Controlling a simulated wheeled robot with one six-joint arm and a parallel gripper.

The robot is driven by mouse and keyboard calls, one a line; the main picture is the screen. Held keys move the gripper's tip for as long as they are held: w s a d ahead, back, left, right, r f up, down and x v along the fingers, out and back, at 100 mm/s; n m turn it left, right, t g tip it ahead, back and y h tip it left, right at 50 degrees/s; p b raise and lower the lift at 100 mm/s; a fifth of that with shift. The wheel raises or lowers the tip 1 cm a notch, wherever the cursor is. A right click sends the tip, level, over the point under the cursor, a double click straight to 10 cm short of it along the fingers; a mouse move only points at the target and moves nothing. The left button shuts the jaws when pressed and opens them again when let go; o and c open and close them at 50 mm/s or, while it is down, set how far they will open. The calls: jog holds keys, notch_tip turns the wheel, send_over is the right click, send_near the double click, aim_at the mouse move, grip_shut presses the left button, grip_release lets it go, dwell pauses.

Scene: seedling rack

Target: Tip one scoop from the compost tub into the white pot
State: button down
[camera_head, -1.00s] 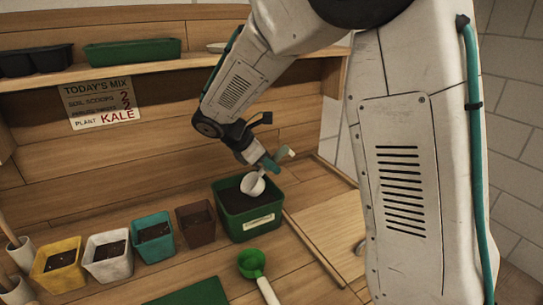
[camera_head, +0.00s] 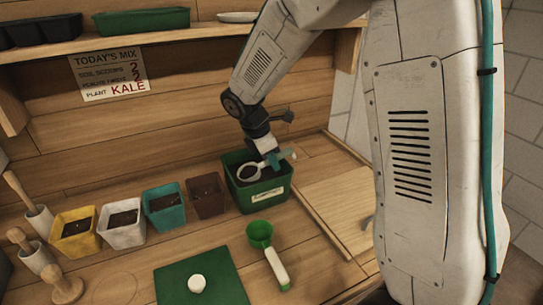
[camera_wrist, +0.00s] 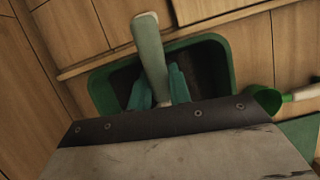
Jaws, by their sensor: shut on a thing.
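My gripper (camera_head: 271,160) is shut on the pale handle of a white scoop (camera_head: 248,173), over the green compost tub (camera_head: 262,197). The scoop's cup looks level, at about the tub's rim, with a dark filling that looks like compost. In the wrist view, the handle (camera_wrist: 150,50) passes between the green fingertips (camera_wrist: 158,90) above the tub (camera_wrist: 220,60); the cup is hidden there. The white pot (camera_head: 123,236) stands left of the tub among a row of pots, with dark soil in it.
A teal pot (camera_head: 165,215) and a brown pot (camera_head: 207,198) stand between the white pot and the tub. A yellow pot (camera_head: 78,240) is at its left. A green scoop (camera_head: 261,234) and a green mat (camera_head: 175,285) lie in front. A shelf (camera_head: 150,38) runs above.

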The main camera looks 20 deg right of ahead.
jog(key=shift+d+r+y, duration=0.15)
jog(key=shift+r+y, duration=0.25)
jog(key=shift+r, duration=0.35)
jog(key=shift+d+r+y, duration=0.3)
jog(key=shift+r+y, duration=0.1)
jog(key=shift+r, duration=0.5)
jog(key=shift+d+r+y, duration=0.3)
jog(key=shift+r+y, duration=0.1)
jog(key=shift+r, duration=0.5)
jog(key=shift+y, duration=0.8)
jog(key=shift+s+d+r, duration=0.1)
jog(key=shift+d+r, duration=0.1)
jog(key=shift+r, duration=0.55)
jog(key=shift+w+d+r, duration=0.1)
jog(key=shift+d+r, duration=0.05)
jog(key=shift+r, duration=0.6)
jog(key=shift+s+d+r, duration=0.1)
jog(key=shift+d+r, duration=0.1)
jog(key=shift+r, duration=0.55)
